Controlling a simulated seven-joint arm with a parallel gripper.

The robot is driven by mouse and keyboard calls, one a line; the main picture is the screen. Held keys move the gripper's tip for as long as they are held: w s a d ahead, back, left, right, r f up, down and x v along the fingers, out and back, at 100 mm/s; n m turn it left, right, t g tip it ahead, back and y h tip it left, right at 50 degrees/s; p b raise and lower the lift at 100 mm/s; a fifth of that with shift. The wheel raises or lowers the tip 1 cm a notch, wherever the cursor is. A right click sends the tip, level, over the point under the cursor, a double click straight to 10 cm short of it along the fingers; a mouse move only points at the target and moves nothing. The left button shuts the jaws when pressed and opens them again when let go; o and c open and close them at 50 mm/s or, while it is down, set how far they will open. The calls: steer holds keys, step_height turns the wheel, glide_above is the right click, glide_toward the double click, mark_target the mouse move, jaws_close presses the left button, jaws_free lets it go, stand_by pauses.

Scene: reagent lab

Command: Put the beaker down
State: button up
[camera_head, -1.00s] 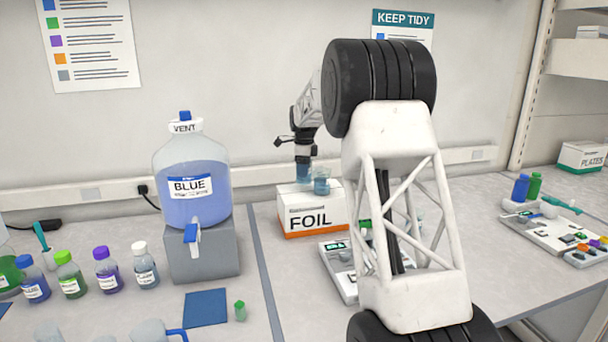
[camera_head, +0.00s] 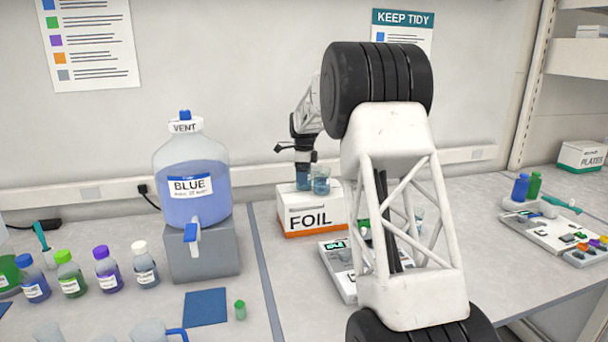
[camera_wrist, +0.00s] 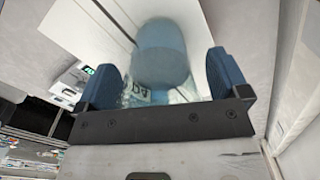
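My gripper (camera_head: 303,180) points down over the white box marked FOIL (camera_head: 316,219), near its left back part. It is shut on a beaker of blue liquid (camera_wrist: 160,60), which sits between the two blue fingers in the wrist view. In the head view the held beaker is small and partly merges with the fingers. It is low over the box top; I cannot tell whether its base touches.
A large BLUE carboy (camera_head: 190,180) stands on a grey block (camera_head: 203,253) left of the box. Several capped bottles (camera_head: 105,270) stand further left. A device with a green display (camera_head: 338,262) is in front of the box, partly behind my arm.

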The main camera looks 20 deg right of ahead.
steer(key=shift+r, duration=0.1)
step_height(320, 180, up, 12)
stand_by(0.9)
steer(key=shift+s+r, duration=0.1)
stand_by(0.6)
steer(key=s+a+r+n, duration=0.2)
steer(key=s+n, duration=0.2)
steer(key=s, duration=0.8)
steer(key=s+a+r+n+t, duration=0.1)
steer(key=s+a+n, duration=0.25)
steer(key=s, duration=0.85)
steer(key=s+a+r+n, duration=0.2)
steer(key=s+n, duration=0.2)
steer(key=s, duration=0.8)
steer(key=s+a+f+n, duration=0.1)
steer(key=s+f+n, duration=0.2)
steer(key=s, duration=0.8)
steer(key=s+f+n+t, duration=0.1)
steer(key=s+f+n, duration=0.3)
steer(key=s, duration=0.7)
steer(key=s+a+f+n, duration=0.1)
steer(key=s+f+n, duration=0.3)
steer(key=s+f, duration=0.3)
steer(key=s, duration=0.4)
steer(key=shift+a+f+t, duration=0.25)
steer(key=shift+a+t, duration=0.05)
